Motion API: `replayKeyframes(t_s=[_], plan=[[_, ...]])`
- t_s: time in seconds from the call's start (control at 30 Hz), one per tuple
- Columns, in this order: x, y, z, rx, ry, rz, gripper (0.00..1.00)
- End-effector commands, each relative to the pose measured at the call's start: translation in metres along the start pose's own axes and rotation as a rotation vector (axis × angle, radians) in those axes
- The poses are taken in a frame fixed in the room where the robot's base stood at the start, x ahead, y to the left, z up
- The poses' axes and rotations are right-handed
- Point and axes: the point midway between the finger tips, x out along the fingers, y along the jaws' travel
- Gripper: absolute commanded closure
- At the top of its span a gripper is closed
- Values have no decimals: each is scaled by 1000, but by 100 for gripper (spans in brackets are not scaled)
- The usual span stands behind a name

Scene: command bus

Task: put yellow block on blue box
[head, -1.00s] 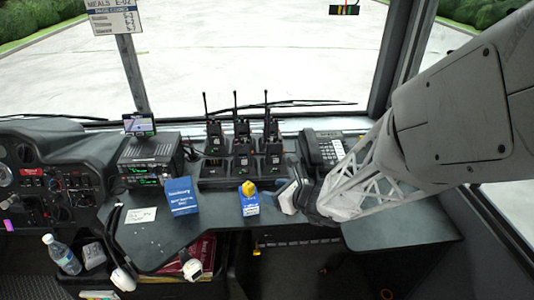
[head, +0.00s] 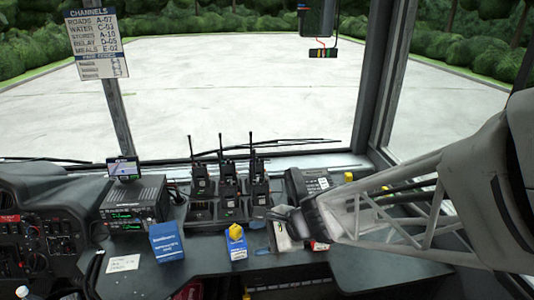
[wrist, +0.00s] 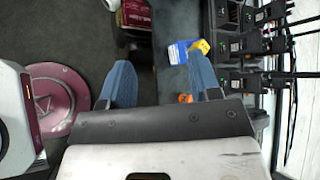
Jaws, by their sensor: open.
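The yellow block (head: 236,232) sits on top of a small blue box (head: 238,247) with white print, on the dark dashboard shelf. In the wrist view the yellow block (wrist: 203,46) and the blue box (wrist: 180,54) show just beyond my right finger. My gripper (head: 280,220) is to the right of the block in the head view, apart from it. The wrist view shows the two blue fingers of my gripper (wrist: 160,70) spread wide, with nothing between them.
A larger dark-blue box (head: 167,243) stands to the left. Behind are several handheld radios (head: 228,185) in a charger, a desk phone (head: 308,183) and a radio unit (head: 135,205). The wrist view shows an orange object (wrist: 185,98) near my right finger.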

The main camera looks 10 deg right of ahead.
Motion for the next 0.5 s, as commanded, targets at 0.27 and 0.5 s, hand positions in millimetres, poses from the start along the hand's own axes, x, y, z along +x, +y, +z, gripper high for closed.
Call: replayKeyframes(t_s=[0.27,0.5], plan=[[-50,30,25,-417,100,208,43],[-99,55,31,-758,207,407,43]])
